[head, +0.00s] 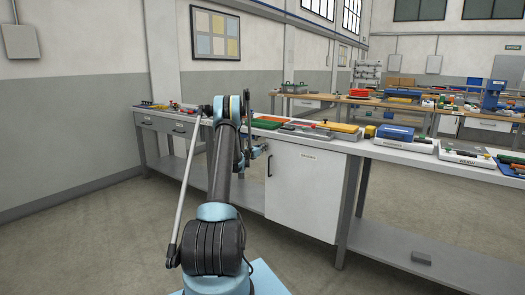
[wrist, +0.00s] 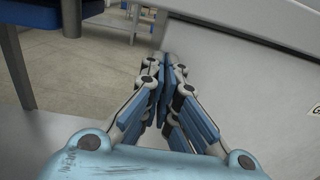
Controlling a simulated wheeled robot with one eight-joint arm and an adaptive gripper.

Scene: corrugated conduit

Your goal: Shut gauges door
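The gauges door (head: 306,195) is a light grey-white panel with a label at its upper edge, under the front bench in the head view. A dark handle (head: 269,166) stands at its left edge. The head view does not clearly show whether the door is flush or ajar. In the wrist view a pale panel (wrist: 245,80) with part of a label fills the right side, seemingly this door. My gripper (wrist: 166,65) has its fingertips together with nothing seen between them, beside the panel. Contact cannot be told. In the head view, my gripper (head: 257,151) is partly hidden by my arm.
The bench top (head: 375,151) above the door carries a yellow case (head: 338,127), a green tray (head: 265,123) and a blue box (head: 395,132). A bench leg (head: 350,215) stands right of the door. A low shelf (head: 400,250) holds a small dark item. The floor in front is clear.

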